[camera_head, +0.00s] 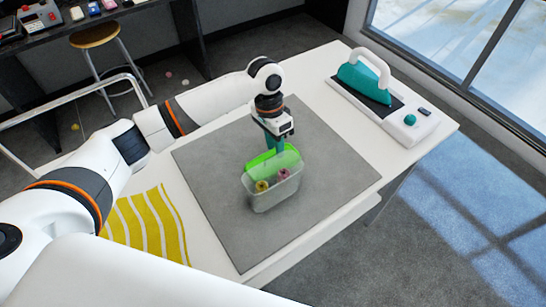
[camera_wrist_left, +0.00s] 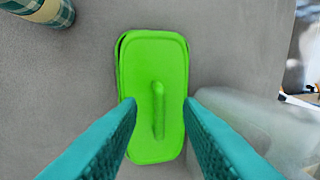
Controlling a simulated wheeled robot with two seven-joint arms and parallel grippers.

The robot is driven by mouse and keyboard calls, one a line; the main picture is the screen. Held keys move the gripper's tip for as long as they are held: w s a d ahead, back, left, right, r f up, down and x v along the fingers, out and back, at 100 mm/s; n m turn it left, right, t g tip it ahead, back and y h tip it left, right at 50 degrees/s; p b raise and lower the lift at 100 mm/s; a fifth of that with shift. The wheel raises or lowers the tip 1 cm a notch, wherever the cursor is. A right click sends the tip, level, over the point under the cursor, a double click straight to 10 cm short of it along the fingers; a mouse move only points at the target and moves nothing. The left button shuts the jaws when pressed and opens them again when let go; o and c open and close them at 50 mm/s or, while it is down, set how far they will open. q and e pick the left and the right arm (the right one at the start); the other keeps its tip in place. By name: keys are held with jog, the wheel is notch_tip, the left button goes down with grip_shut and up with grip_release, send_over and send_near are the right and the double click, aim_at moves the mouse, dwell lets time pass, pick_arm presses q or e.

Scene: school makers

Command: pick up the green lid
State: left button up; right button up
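The green lid (camera_head: 258,162) lies on the grey mat behind a translucent container in the head view, which hides part of it. In the left wrist view the lid (camera_wrist_left: 153,72) lies flat, with a raised ridge handle along its middle. My left gripper (camera_head: 274,146) points down over the lid. Its teal fingers (camera_wrist_left: 160,108) are open, one on each side of the handle, with nothing between them gripped. I cannot tell how high the fingertips are above the lid. My right gripper is not in view.
The translucent container (camera_head: 270,198) stands close beside the lid, with small yellow and pink items inside; it also shows in the wrist view (camera_wrist_left: 245,118). A green plaid item (camera_wrist_left: 52,12) lies nearby.

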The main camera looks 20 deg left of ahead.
pick_arm(q)
jog(key=shift+s+d+f, duration=0.1)
jog(key=shift+s+f, duration=0.05)
jog(key=shift+f, duration=0.9)
grip_shut()
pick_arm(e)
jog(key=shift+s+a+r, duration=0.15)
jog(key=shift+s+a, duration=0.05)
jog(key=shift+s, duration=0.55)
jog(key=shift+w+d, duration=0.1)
